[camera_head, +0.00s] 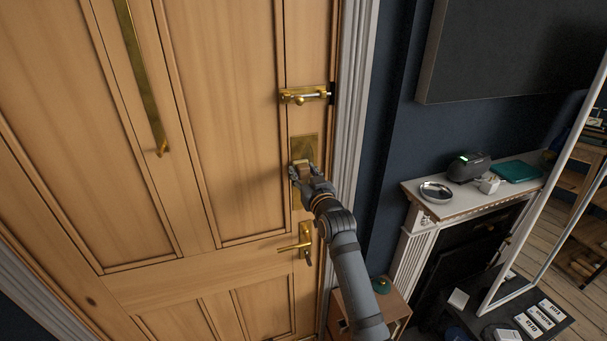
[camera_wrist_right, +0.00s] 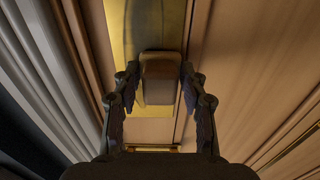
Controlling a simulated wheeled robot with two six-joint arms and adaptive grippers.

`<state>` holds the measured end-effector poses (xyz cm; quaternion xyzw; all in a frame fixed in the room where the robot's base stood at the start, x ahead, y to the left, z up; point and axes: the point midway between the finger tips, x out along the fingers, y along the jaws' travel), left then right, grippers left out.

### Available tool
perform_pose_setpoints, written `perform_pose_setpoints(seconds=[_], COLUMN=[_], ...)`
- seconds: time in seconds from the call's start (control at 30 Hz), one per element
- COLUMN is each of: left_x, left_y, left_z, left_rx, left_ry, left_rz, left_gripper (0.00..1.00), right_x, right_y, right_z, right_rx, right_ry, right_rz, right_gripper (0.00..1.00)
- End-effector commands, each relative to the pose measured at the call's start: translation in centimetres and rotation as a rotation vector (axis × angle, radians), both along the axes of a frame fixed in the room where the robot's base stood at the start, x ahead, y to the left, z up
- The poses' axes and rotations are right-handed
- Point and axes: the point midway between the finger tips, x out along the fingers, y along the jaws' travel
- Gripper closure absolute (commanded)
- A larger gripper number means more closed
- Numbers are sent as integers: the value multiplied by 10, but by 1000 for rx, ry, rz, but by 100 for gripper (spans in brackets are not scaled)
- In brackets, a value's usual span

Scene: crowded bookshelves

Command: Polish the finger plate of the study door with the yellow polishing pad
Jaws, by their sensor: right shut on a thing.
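The finger plate (camera_head: 306,146) is a tall brass plate on the wooden study door (camera_head: 240,130), between the bolt and the lever handle. My right gripper (camera_head: 301,172) is in front of the plate's middle and covers part of it. It is shut on the polishing pad (camera_head: 301,163), whose tan block-like back shows between the fingers in the right wrist view (camera_wrist_right: 160,78). The plate shows there as a yellow strip (camera_wrist_right: 122,30) behind the pad. The pad is at or very near the plate; contact itself is hidden. My left gripper is not in view.
A brass bolt (camera_head: 305,95) is above the plate and a lever handle (camera_head: 296,246) below it. A long brass pull (camera_head: 142,70) is at the left. The white door frame (camera_head: 355,100) runs close on the right. A mantel shelf (camera_head: 460,207) holds a dish (camera_head: 436,192) and other items.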

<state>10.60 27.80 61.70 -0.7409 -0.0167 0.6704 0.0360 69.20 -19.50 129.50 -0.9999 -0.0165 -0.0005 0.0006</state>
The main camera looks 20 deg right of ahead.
Motion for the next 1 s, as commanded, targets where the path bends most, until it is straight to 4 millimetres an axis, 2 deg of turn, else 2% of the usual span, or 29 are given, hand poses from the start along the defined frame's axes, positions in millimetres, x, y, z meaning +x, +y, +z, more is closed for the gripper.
perform_pose_setpoints(seconds=[0.03,0.2,0.5,0.8,1.0], left_x=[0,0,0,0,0], left_y=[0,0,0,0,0], left_z=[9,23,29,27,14], left_rx=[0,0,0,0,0], left_ry=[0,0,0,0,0], left_rz=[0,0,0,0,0], left_gripper=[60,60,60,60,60], right_x=[0,0,0,0,0], right_y=[0,0,0,0,0], right_z=[10,26,48,48,28], right_rx=[0,0,0,0,0], right_ry=[-1,-1,0,0,1], right_rz=[0,0,0,0,0], right_gripper=[83,83,83,83,83])
